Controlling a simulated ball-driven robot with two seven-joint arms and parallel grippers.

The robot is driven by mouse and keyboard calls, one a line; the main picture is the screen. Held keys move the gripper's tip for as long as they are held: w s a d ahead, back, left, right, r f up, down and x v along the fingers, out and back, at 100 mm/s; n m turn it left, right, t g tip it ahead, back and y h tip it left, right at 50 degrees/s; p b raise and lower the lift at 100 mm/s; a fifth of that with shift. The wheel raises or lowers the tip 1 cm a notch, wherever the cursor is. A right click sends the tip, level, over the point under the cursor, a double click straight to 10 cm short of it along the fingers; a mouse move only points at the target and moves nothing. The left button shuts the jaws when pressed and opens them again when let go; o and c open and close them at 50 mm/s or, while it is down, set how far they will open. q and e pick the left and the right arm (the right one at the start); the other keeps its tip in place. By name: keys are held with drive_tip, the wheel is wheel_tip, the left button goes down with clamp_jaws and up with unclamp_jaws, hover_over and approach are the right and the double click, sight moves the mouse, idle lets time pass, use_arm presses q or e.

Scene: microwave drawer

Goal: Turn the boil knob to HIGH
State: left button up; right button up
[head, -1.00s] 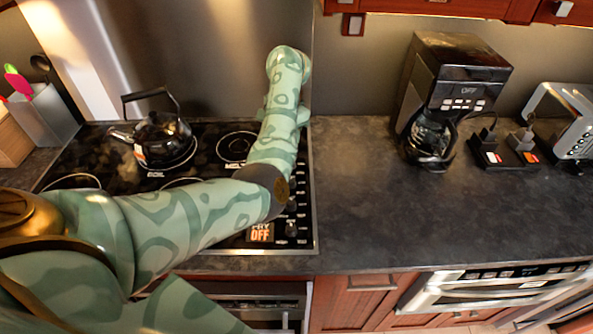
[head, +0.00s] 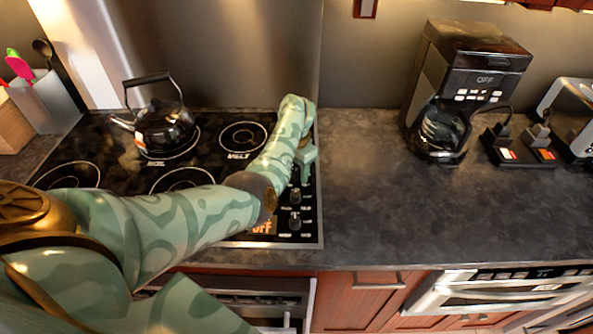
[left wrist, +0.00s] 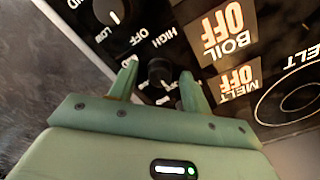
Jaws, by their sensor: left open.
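In the left wrist view, a dark knob (left wrist: 160,72) sits between the two green fingers of my left gripper (left wrist: 158,78), which is open. The fingertips are on either side of the knob; contact cannot be told. A HIGH label is printed just above it. An orange BOIL OFF display (left wrist: 225,30) is at the upper right of this knob, and a MELT OFF display (left wrist: 240,80) is below that. In the head view, my left gripper (head: 304,178) is over the stove's knob column at the right, and the upper knobs are hidden by the arm. My right gripper is not in view.
A black kettle (head: 165,128) stands on the rear left burner. Lower knobs (head: 295,220) show below my gripper. A coffee maker (head: 465,80) and toaster (head: 572,115) stand on the right counter. The dark counter (head: 370,190) beside the stove is clear.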

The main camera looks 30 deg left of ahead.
use_arm(q)
drive_tip(key=c, duration=1)
